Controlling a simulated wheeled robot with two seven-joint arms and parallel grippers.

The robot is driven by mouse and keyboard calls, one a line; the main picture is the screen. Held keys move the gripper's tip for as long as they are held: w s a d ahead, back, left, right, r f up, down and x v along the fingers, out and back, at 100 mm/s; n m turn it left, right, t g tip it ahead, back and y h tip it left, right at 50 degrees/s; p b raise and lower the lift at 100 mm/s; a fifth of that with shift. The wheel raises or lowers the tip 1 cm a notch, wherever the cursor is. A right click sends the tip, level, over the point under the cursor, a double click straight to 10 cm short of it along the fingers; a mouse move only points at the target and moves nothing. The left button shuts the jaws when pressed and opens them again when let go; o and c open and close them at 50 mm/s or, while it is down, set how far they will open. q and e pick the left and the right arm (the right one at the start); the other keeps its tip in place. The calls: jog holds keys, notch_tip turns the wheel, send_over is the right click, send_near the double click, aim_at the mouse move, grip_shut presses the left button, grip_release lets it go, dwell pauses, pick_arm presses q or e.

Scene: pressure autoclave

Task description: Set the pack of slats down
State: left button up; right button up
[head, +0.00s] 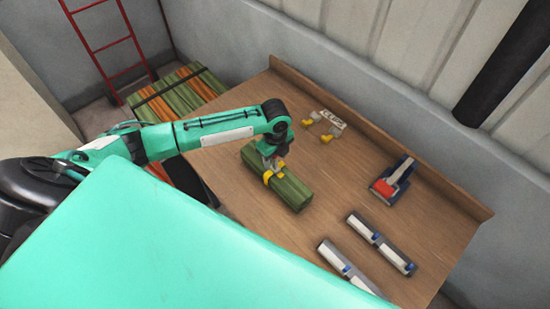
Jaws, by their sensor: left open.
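The pack of slats (288,190) is a green bundle on the brown wooden table (325,225). It looks to be resting on the table top, lying at a slant. My left gripper (273,174) comes in from the left above the pack's middle. Its yellow fingertips are open at the pack, one to each side of its upper part. I cannot tell whether they touch it. My right gripper is not in view.
A blue and grey tool with a red part (385,188) lies at the right. A small piece with yellow ends (325,123) lies at the back. Green and orange slats (180,95) are stacked beyond the table's left edge. A raised lip (385,140) runs along the back.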

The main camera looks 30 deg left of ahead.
pick_arm(q)
notch_tip(320, 180, up, 11)
jog(key=b, duration=0.2)
jog(key=shift+f+b, duration=0.2)
jog(key=shift+b, duration=0.1)
jog(key=shift+r, duration=0.4)
jog(key=shift+f, duration=0.1)
